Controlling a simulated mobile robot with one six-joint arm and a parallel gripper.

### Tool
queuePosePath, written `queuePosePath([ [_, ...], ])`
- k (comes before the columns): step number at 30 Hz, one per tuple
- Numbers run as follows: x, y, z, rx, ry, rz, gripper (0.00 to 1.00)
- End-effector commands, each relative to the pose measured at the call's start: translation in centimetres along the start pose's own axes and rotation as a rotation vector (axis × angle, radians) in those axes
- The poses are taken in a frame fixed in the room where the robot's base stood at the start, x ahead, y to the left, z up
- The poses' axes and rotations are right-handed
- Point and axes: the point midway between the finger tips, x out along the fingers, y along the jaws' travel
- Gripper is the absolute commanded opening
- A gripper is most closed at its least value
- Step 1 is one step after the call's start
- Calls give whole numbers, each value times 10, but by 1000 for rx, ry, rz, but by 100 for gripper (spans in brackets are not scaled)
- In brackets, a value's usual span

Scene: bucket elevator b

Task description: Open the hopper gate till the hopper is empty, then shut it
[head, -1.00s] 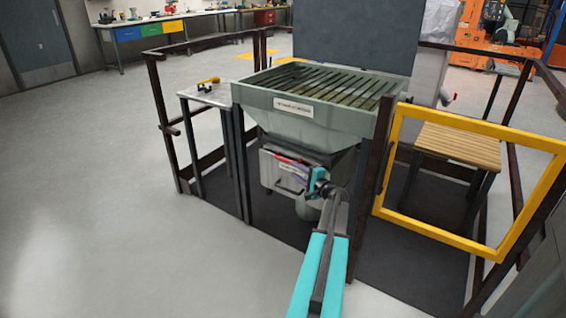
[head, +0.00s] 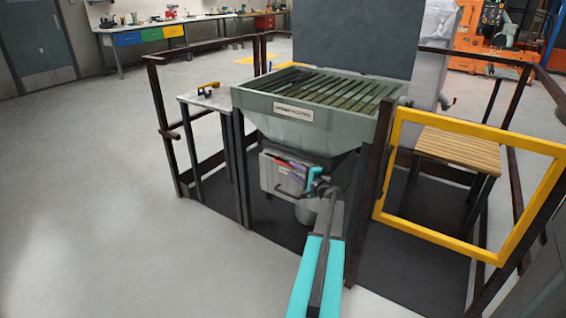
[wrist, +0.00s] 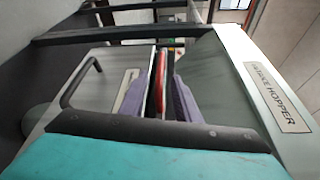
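The hopper (head: 300,125) is a grey-green funnel with a slatted grate on top; its name plate (wrist: 276,97) shows in the wrist view. Below its funnel is a pale box with a dark handle (wrist: 76,88). A red bar (wrist: 158,75), which looks like the gate handle, runs beside this box. My gripper (wrist: 160,105) has its two purple fingers on either side of the red bar, with narrow gaps visible, so it looks open around it. In the head view my gripper (head: 296,168) is small, under the funnel's front. The gate plate and hopper contents cannot be made out.
Dark posts and rails surround the hopper. A yellow frame (head: 390,165) stands at the right, before a wooden-topped table (head: 460,148). A small side table (head: 215,97) with a yellow-handled tool is at the left. The floor at the left is clear.

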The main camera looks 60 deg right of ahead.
Motion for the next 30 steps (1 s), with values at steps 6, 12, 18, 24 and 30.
queuePosePath([
  [6, 30, 0, -1, 0, -2, 0, 29],
  [12, 54, 0, 0, -1, -2, 0, 29],
  [18, 77, 0, -1, -1, 0, 0, 29],
  [24, 94, 0, 0, -1, -1, 0, 29],
  [30, 100, 0, 0, 0, 1, 0, 29],
])
